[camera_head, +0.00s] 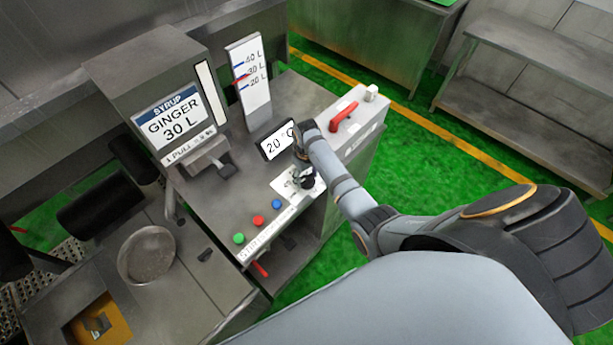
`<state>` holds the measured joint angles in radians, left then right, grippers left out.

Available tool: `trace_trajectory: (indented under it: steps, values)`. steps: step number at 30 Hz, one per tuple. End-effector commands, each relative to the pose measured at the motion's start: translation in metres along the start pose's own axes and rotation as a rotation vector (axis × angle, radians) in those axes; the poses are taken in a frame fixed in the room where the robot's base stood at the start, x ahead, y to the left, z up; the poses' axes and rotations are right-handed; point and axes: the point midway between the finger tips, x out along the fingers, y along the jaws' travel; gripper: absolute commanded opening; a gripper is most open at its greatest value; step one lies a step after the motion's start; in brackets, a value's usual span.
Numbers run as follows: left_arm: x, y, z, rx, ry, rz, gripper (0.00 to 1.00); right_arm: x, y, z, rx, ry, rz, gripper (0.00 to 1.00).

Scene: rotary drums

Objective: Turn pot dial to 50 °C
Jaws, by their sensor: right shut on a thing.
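The pot dial sits on a white plate (283,184) on the machine's steel top; the dial itself is mostly hidden by my right gripper. My right gripper (304,180) points down at this plate and is shut on the dial. Its wrist (312,140) is just above, beside the display. The small display (276,143) reads 20, with the unit sign partly covered by my wrist. My left gripper is not in view.
A red lever (343,116) stands on a light box behind my wrist. Green, red (258,220) and blue buttons lie in front of the plate. A syrup dispenser (170,115) and level gauge (250,80) stand behind. A round pan (147,255) is at left.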

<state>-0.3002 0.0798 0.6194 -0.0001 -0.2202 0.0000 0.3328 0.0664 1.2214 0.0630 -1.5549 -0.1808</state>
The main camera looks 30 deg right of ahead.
Motion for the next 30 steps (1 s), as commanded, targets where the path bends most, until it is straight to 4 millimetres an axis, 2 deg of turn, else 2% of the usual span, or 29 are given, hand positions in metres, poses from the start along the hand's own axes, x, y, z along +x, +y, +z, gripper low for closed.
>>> trace_trajectory:
  steps: [30]
  values:
    - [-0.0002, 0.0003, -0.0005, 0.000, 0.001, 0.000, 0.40, -0.0008, 0.0018, -0.0030, 0.955, 0.001, 0.001, 0.27]
